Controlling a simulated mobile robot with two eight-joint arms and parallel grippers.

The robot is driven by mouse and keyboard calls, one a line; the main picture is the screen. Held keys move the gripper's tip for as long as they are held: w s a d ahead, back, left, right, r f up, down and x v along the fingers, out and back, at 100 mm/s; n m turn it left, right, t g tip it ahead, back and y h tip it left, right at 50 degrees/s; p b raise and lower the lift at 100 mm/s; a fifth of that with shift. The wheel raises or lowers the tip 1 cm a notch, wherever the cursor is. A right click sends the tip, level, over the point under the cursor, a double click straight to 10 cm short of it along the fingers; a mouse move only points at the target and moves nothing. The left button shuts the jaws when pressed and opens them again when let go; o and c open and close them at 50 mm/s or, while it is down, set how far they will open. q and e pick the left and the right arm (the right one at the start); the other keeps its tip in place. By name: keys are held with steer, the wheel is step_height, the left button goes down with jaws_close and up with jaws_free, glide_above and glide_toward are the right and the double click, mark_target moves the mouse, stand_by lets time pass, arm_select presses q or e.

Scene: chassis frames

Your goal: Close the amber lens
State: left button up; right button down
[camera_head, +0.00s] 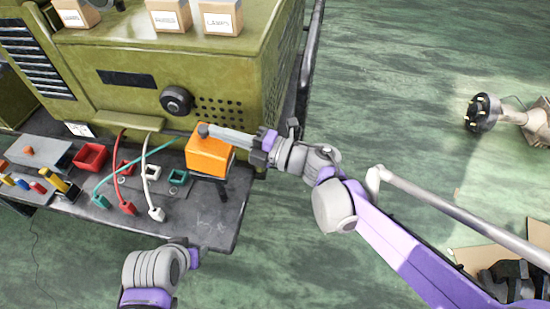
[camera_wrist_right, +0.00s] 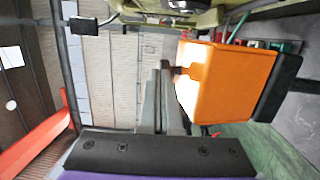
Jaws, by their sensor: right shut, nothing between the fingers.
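The amber lens (camera_head: 208,155) is an orange boxy cover near the front right of the bench, before the olive cabinet. A dark round knob (camera_head: 203,130) shows at its top. In the right wrist view the lens (camera_wrist_right: 225,85) fills the right side, with a dark part (camera_wrist_right: 278,88) behind it. My right gripper (camera_head: 212,134) reaches in from the right along the top of the lens. Its fingers (camera_wrist_right: 163,72) are shut and empty, close beside the lens; I cannot tell whether they touch it.
The olive cabinet (camera_head: 150,65) carries labelled boxes (camera_head: 168,14) on top. Red, white and green cables (camera_head: 153,185) and a red bin (camera_head: 90,156) lie on the bench (camera_head: 215,220) left of the lens.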

steer(key=shift+w+a+f, duration=0.15)
steer(key=shift+a, duration=0.45)
steer(key=shift+w+a+f, duration=0.1)
steer(key=shift+a+f, duration=0.05)
steer(key=shift+a, duration=0.45)
